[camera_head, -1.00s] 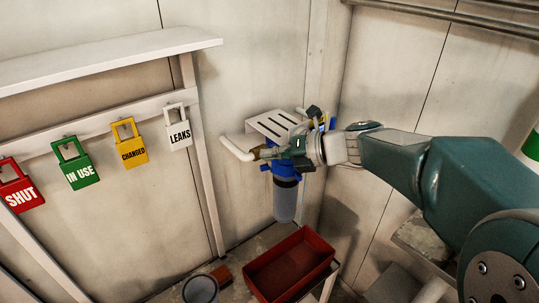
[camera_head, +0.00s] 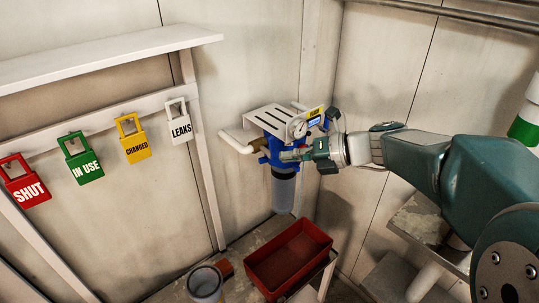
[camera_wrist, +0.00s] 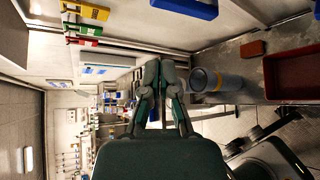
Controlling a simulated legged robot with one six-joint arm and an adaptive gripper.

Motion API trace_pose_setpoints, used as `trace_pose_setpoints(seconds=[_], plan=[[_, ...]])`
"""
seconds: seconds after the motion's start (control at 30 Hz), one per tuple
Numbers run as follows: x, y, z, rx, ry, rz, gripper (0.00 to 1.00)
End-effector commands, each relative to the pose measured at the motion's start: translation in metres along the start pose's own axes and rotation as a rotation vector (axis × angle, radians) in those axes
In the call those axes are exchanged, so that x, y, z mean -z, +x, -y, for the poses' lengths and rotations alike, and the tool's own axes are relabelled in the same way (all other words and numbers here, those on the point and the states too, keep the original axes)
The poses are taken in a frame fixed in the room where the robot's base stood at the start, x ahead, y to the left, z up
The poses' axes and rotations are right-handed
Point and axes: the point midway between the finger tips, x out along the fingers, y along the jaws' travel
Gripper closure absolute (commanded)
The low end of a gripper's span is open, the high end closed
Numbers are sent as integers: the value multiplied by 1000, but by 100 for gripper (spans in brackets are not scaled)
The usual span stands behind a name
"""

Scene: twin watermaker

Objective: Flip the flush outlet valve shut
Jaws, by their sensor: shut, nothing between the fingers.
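The filter unit hangs on the wall under a white slotted bracket (camera_head: 268,117). It has a blue head (camera_head: 268,146), a clear-grey bowl (camera_head: 283,193), a round gauge (camera_head: 297,129) and a yellow tag (camera_head: 314,113). Small blue parts (camera_head: 325,123) show by the tag; I cannot tell which part is the flush outlet valve or how its lever stands. My gripper (camera_head: 287,155) is shut and empty in front of the blue head, hiding part of it; contact cannot be told. In the wrist view, my gripper's fingers (camera_wrist: 158,64) show with nothing between them.
A red tray (camera_head: 288,262) stands below the filter, with a grey cylindrical container (camera_head: 206,284) to its left. Red, green, yellow and white lock-shaped tags hang left under a white shelf (camera_head: 100,58). A white pipe (camera_head: 238,143) reaches left from the filter.

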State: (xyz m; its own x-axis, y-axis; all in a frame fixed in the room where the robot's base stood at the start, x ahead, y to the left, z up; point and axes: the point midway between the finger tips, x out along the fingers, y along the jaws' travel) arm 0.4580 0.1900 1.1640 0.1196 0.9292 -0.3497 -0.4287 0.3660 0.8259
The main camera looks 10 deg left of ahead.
Motion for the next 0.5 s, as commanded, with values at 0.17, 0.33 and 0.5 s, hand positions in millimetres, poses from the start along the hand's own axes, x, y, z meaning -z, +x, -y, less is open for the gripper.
trace_pose_setpoints(seconds=[0.17,0.33,0.5], plan=[[1,-24,7,2,-1,-1,100],[2,-36,10,-1,-2,-2,100],[2,-39,10,-3,-2,-1,100]])
